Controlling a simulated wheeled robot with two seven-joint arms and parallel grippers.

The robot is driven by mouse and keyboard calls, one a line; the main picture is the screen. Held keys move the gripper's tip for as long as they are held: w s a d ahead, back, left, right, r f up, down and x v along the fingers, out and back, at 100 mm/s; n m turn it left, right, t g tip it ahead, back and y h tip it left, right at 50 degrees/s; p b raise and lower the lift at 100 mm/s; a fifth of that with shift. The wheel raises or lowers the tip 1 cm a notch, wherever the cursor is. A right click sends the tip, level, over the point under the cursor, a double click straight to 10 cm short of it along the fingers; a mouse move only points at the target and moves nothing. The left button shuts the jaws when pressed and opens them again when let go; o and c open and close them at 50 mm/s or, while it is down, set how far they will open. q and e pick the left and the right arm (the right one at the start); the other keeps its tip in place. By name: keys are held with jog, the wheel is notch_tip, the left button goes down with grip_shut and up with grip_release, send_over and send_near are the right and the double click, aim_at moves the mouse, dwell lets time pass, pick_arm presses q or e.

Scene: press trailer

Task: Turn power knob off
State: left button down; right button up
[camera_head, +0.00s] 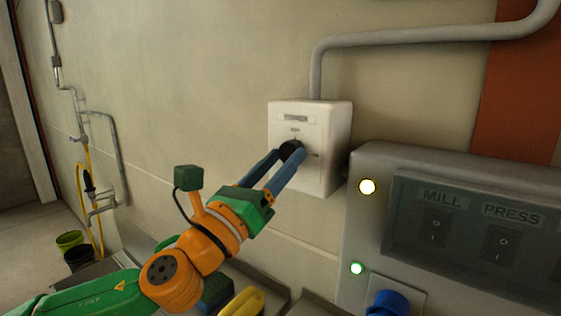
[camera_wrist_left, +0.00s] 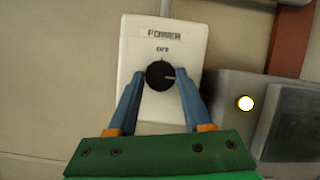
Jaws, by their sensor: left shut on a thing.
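A white power box (camera_head: 316,175) is fixed to the wall, with a pipe running up from its top. In the left wrist view its face (camera_wrist_left: 191,45) reads POWER, with OFF printed above the knob. The black round knob (camera_head: 291,149) is on the front of the box. In the left wrist view the knob (camera_wrist_left: 160,75) has a light pointer mark facing right, not up at OFF. My left gripper (camera_head: 290,158) is shut on the knob, with one blue finger on each side. My right gripper is in neither view.
A grey control panel (camera_head: 372,165) labelled MILL and PRESS stands to the right of the box. A yellow-lit lamp (camera_head: 367,187) and a green-lit lamp (camera_head: 357,268) glow on it. A pipe (camera_head: 420,37) runs above. Buckets (camera_head: 80,258) stand at the far left.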

pick_arm(q)
jog(key=n+y, duration=0.1)
jog(key=n, duration=0.2)
jog(key=n+t+y, duration=0.1)
jog(key=n+y, duration=0.1)
jog(key=n, duration=0.1)
jog(key=shift+s+d+n, duration=0.1)
jog(key=shift+d+n, duration=0.05)
jog(key=shift+n, duration=0.25)
jog(key=n+y, duration=0.1)
jog(key=n, duration=0.2)
jog(key=n+y+p, duration=0.1)
jog(key=n+y, duration=0.1)
jog(key=n, duration=0.1)
jog(key=shift+s+d+r, duration=0.1)
jog(key=shift+d+r, duration=0.05)
jog(key=shift+r, duration=0.05)
jog(key=n+y+p, duration=0.1)
jog(key=n, duration=0.1)
jog(key=n+p, duration=0.1)
jog(key=n, duration=0.2)
jog(key=shift+r+g+y, duration=0.2)
jog(key=shift+g+y, duration=0.1)
jog(key=shift+y, duration=0.1)
jog(key=shift+r+n+g+y+p, duration=0.1)
jog(key=shift+n+g+y+p, duration=0.4)
jog(key=shift+n+p, duration=1.3)
jog(key=shift+n+g+b, duration=0.3)
jog(key=shift+n+b, duration=0.1)
jog(key=shift+n, duration=0.1)
